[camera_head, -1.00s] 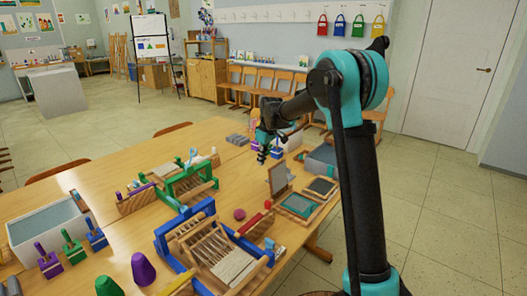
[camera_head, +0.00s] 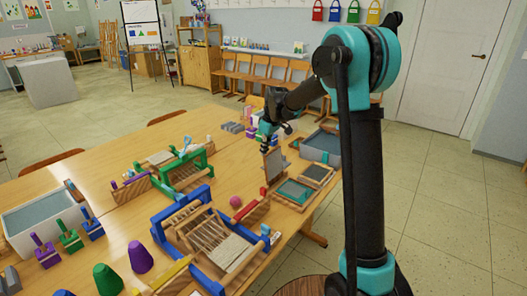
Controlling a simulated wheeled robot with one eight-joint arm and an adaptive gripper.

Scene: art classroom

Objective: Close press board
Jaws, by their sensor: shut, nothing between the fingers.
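The press board appears to be the hinged piece near the right edge of the table. Its upright wooden-framed panel (camera_head: 275,164) stands raised, and its flat base with a teal surface (camera_head: 294,191) lies in front and to the right. My gripper (camera_head: 265,138) is shut and empty at the upper left of the raised panel, close to its top edge. I cannot tell whether it touches the panel. The fingertips are small and dark in this view.
A small dark framed board (camera_head: 318,173) and a grey tub (camera_head: 333,147) sit right of and behind the press board. A blue loom (camera_head: 181,216), a green loom (camera_head: 205,160) and a pink ball (camera_head: 235,201) stand to the left. Bare table (camera_head: 228,176) lies between.

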